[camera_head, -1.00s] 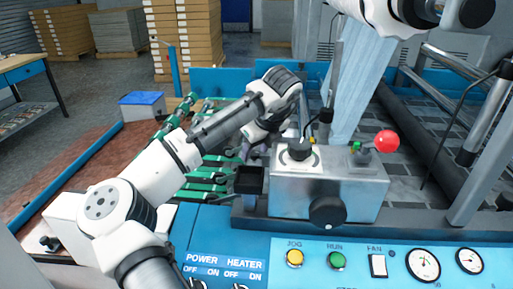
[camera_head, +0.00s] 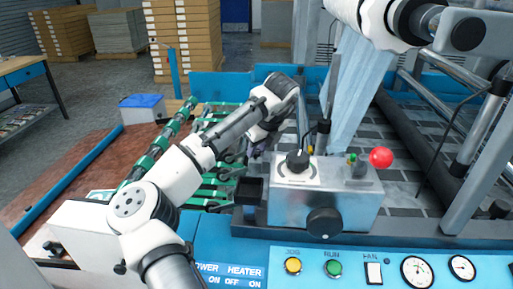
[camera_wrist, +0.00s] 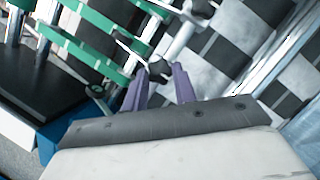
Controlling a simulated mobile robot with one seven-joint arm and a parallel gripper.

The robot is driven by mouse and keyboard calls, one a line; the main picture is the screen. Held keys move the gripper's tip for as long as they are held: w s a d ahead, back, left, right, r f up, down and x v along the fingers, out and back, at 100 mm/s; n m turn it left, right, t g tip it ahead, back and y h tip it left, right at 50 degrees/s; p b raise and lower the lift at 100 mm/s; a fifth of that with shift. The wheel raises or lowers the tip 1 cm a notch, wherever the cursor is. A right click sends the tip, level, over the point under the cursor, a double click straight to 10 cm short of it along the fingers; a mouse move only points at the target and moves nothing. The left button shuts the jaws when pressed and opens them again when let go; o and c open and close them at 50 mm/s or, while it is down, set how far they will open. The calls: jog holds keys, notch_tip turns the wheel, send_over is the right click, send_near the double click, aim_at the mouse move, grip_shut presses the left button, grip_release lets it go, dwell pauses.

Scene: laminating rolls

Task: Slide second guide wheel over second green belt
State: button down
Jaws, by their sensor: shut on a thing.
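My gripper (camera_wrist: 158,82) has two purple fingers, shut on a small dark guide wheel (camera_wrist: 159,69) at a pale metal rod in the wrist view. Green belts (camera_wrist: 78,52) run diagonally at the upper left of that view, beside and apart from my fingertips. I cannot tell which belt is the second one. In the head view, several green belts (camera_head: 218,180) stretch across the feed table left of centre. My arm reaches over them, and its wrist hides the wheel and part of the belts.
A metal control box (camera_head: 325,195) with a red knob (camera_head: 381,158) stands close to the right of my wrist. A dark square cup (camera_head: 249,190) sits at its left side. A dark roller (camera_head: 415,130) and metal bars lie farther right. A blue panel (camera_head: 355,262) is in front.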

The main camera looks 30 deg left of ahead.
jog(key=c, duration=1.1)
grip_release()
jog(key=b+v, duration=0.1)
jog(key=v, duration=1.2)
jog(key=shift+s+d+r+b, duration=0.1)
jog(key=shift+d+r+b, duration=0.1)
jog(key=shift+r+b, duration=0.15)
